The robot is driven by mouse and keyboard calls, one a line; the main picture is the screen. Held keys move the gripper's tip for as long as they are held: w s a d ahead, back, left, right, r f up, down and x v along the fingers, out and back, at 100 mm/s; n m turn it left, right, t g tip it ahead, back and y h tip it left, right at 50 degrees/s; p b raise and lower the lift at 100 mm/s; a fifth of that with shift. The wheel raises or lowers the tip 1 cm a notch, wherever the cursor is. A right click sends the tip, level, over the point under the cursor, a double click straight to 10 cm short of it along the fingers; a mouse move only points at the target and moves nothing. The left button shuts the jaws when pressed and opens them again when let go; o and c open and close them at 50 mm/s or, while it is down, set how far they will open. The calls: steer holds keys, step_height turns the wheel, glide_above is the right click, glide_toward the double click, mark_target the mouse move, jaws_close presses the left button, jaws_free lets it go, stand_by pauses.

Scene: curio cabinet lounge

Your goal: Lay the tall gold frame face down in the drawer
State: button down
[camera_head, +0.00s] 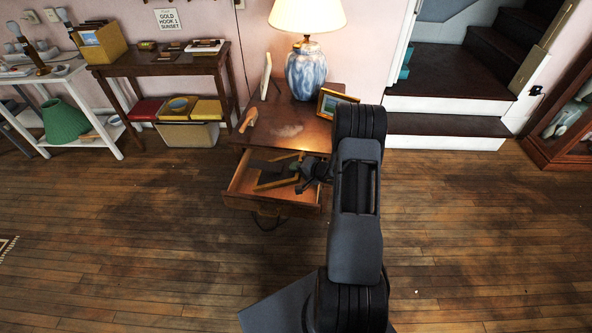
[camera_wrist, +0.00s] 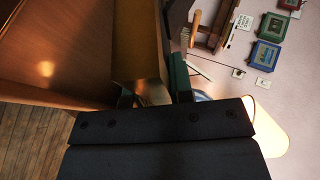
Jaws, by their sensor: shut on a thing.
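The tall gold frame (camera_head: 270,184) shows in the head view within the outline of the open drawer (camera_head: 240,197), with a gold edge and a dark part beside it. My gripper (camera_head: 300,180) is shut on it, reaching in from the right over the drawer. In the wrist view a wide gold strip of the frame (camera_wrist: 138,45) runs up from between the fingers (camera_wrist: 153,92). The frame looks tilted there. I cannot tell whether it touches the drawer floor, and my arm hides part of the drawer's right side.
The wooden side table (camera_head: 290,125) above the drawer bears a blue lamp (camera_head: 306,72), a pale upright frame (camera_head: 266,76), a smaller gold frame (camera_head: 336,102) and an orange-brown curved object (camera_head: 248,120). A dark console table (camera_head: 160,66) stands left. The floor in front is clear.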

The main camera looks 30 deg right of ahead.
steer(key=w+d+f+b, duration=0.1)
steer(key=w+f+b, duration=0.1)
steer(key=f, duration=0.3)
steer(key=w+d+f+b, duration=0.2)
steer(key=f+b, duration=0.2)
steer(key=f, duration=0.2)
steer(key=shift+f, duration=0.15)
steer(key=shift+d, duration=0.1)
steer(key=shift+f+b, duration=0.85)
steer(key=shift+f, duration=0.3)
stand_by(0.5)
steer(key=c, duration=0.9)
jaws_free()
